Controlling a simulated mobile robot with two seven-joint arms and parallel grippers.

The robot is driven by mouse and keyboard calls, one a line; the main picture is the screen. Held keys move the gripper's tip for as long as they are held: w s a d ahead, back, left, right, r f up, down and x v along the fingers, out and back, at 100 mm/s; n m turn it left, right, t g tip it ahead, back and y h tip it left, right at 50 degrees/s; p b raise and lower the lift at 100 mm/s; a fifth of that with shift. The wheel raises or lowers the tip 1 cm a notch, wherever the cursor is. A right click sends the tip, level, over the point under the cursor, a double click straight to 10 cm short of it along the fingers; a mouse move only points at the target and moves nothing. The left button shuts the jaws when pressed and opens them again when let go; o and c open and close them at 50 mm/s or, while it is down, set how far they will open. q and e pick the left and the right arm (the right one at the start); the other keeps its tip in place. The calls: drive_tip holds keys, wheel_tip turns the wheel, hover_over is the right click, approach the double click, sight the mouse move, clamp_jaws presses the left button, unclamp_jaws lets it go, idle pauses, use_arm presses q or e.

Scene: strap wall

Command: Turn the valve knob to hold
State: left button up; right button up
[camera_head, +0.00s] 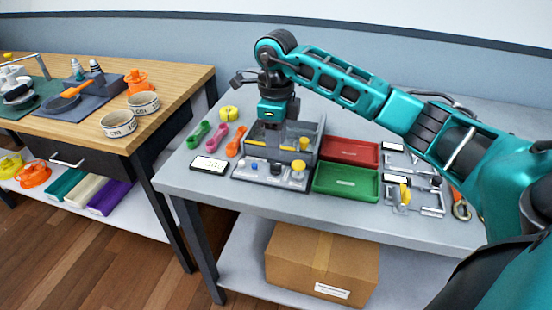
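A grey control panel (268,177) lies at the front of the grey table. It carries a yellow round knob (298,165) at its right end, a dark knob (276,168) and a small blue button (255,166). I cannot tell which part is the valve knob; a pipe rig (427,211) on the right also has a yellow handle (404,194). Any setting marks are too small to read. My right gripper (276,122) points down over the grey open box behind the panel, apart from the knobs. Its fingertips are too dark and small to judge. My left gripper is out of view.
The grey box (312,138) has yellow items inside. A red tray (350,152) and a green tray (347,182) stand right of it. Coloured spanner-like tools (218,138) and a small display (209,165) lie left. A cardboard box (322,262) sits on the shelf below.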

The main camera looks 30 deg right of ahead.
sight(276, 164)
wheel_tip(276, 164, down, 6)
drive_tip(key=shift+f, duration=0.1)
drive_tip(key=shift+c, duration=0.2)
clamp_jaws()
idle(0.3)
